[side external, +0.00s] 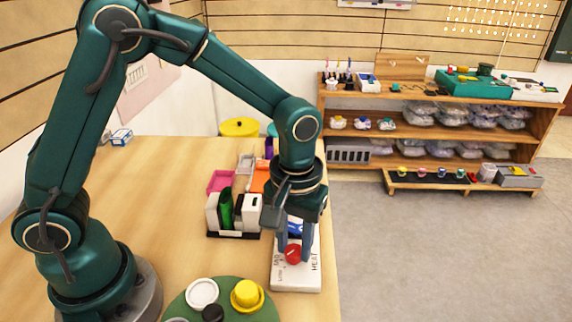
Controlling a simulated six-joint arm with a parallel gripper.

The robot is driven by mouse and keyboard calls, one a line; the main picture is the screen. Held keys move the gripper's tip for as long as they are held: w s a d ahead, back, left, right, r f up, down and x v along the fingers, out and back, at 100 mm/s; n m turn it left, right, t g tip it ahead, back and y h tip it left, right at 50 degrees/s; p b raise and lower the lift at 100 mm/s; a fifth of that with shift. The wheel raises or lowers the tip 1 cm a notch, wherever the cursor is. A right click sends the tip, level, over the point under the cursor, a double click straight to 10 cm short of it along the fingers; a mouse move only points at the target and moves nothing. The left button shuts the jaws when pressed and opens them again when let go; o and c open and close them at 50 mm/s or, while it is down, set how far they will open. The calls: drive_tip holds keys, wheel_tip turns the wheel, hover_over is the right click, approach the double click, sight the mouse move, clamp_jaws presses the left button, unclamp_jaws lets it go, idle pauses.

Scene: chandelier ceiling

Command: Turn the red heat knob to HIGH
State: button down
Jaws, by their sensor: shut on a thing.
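A white control panel (296,281) lies on the wooden table near its right edge, with a red knob (292,255) on it. Dark lettering is printed on both sides of the knob; a word like HEAT reads on the right, and the rest is too small to read surely. A blue part (295,228) shows behind the knob, partly hidden by my gripper. My gripper (295,251) points down over the panel, its two fingers on either side of the red knob, shut on it. The knob's pointer direction is hard to tell.
A black holder with white and green upright items (226,210) stands just left of my gripper. A green round tray (240,311) with a yellow cup (247,295) and a white dish (202,293) is at the front. Pink (221,181) and orange trays lie behind. Shelves stand far right.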

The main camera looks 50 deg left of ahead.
drive_tip(key=shift+m, duration=0.4)
drive_tip(key=m, duration=1.2)
drive_tip(key=shift+m, duration=2.6)
drive_tip(key=c, duration=0.5)
unclamp_jaws()
